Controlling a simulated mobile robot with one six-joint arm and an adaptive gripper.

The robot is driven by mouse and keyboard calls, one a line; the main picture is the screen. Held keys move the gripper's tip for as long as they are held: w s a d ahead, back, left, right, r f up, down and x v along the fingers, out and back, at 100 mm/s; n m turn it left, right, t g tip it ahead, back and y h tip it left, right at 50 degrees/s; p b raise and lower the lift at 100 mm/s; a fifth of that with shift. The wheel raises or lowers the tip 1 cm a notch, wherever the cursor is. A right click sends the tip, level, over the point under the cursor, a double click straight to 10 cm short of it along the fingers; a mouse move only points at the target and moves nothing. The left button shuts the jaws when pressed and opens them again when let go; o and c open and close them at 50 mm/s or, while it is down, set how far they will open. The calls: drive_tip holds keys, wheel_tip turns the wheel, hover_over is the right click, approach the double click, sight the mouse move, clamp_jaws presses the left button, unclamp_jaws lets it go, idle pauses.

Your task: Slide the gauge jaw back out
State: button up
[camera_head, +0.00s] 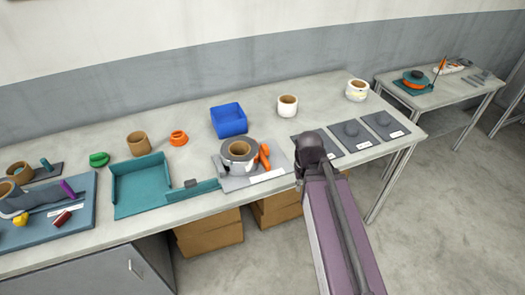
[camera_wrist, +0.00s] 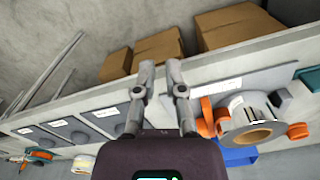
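The gauge appears to be the grey plate (camera_head: 232,182) with a white label near the table's front edge. A grey-and-tan reel (camera_head: 239,156) sits on it. An upright orange piece, apparently the gauge jaw (camera_head: 264,157), stands close against the reel's right side. In the wrist view the orange jaw (camera_wrist: 207,116) is just left of the reel (camera_wrist: 250,120). My gripper (camera_wrist: 159,70) is open and empty, its two fingers a small gap apart. It is beside the gauge, on the jaw's side, and touches nothing I can see. In the head view my arm hides the fingers.
Dark square pads (camera_head: 355,136) lie right of my arm. A teal tray (camera_head: 142,185) and a teal bar with a dark block (camera_head: 191,183) are left of the gauge. A blue bin (camera_head: 228,120) stands behind it. Cardboard boxes (camera_head: 210,236) are under the table.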

drive_tip(key=o, duration=0.3)
drive_tip(key=shift+w+r, duration=0.1)
drive_tip(key=shift+w, duration=0.15)
drive_tip(key=o, duration=0.5)
drive_tip(key=shift+w+a+r+m+p, duration=0.2)
drive_tip(key=shift+w+m, duration=0.1)
drive_tip(key=shift+w, duration=0.25)
drive_tip(key=shift+w+a+r+m+p, duration=0.1)
drive_tip(key=shift+w+a+m+p, duration=0.15)
drive_tip(key=shift+w, duration=0.25)
wheel_tip(320, 180, up, 6)
drive_tip(key=m+p, duration=0.6)
drive_tip(key=m, duration=0.7)
hover_over(265, 146)
drive_tip(key=shift+s, duration=0.1)
wheel_tip(265, 146, down, 14)
drive_tip(key=b, duration=1.4)
drive_tip(key=shift+r, duration=0.15)
